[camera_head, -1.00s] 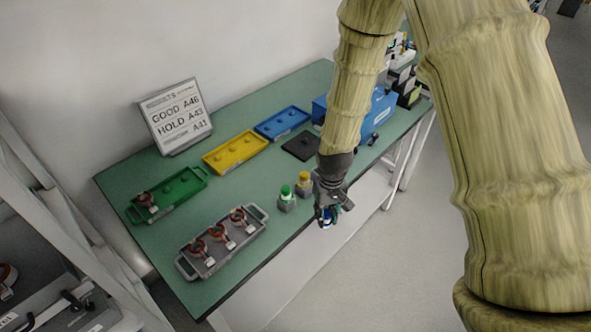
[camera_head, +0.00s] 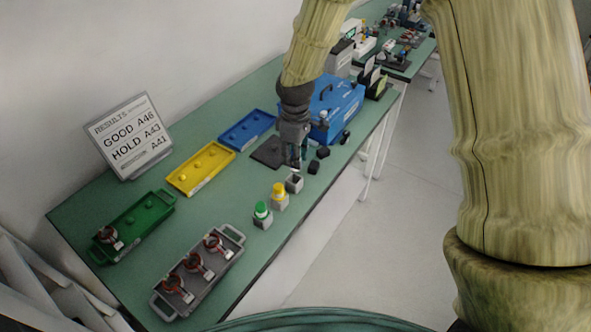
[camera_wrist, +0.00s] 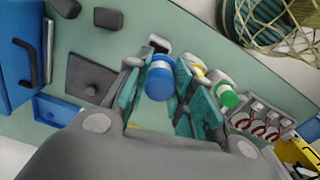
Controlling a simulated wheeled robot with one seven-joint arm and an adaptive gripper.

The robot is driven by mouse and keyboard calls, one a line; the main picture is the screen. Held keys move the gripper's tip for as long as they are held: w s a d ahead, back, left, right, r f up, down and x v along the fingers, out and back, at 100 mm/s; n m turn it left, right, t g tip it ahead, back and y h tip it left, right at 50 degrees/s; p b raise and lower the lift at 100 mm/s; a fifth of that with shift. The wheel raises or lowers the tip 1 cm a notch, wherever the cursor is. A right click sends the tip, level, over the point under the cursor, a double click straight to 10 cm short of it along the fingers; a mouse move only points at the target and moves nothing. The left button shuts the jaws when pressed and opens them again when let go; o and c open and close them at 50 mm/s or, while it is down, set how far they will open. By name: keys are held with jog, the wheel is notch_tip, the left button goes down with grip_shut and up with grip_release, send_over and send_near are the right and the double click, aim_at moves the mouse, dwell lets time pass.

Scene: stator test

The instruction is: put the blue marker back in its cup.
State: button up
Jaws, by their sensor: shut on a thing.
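My gripper (camera_head: 294,160) points down just above a small grey cup (camera_head: 294,183) with a dark open top, near the table's front edge. In the wrist view, its teal fingers are shut on the blue marker (camera_wrist: 160,80), whose round blue end faces the camera. The marker is mostly hidden by the fingers in the head view. A grey-and-dark thing behind the marker in the wrist view looks like the same cup (camera_wrist: 158,44). I cannot tell whether the marker's lower end is inside the cup or above it.
A yellow marker (camera_head: 279,189) and a green marker (camera_head: 262,210) stand in cups beside the grey cup. A dark pad (camera_head: 268,152), small black blocks (camera_head: 313,167) and a blue toolbox (camera_head: 340,105) are close behind and right. Coloured trays lie left.

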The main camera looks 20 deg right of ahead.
aim_at(294, 170)
jog(key=w+f, duration=0.1)
jog(key=f, duration=0.1)
jog(key=shift+w+a+f, duration=0.15)
jog(key=shift+w+f, duration=0.2)
jog(key=shift+f, duration=0.2)
jog(key=shift+s, duration=0.45)
jog(key=f, duration=0.1)
jog(key=f+p, duration=0.1)
jog(key=f, duration=0.1)
jog(key=shift+w+f, duration=0.25)
jog(key=shift+f, duration=0.15)
jog(key=shift+s, duration=0.2)
jog(key=shift+f, duration=0.3)
jog(key=shift+f, duration=0.1)
jog(key=o, duration=1)
jog(key=shift+w, duration=0.1)
jog(key=shift+c, duration=0.2)
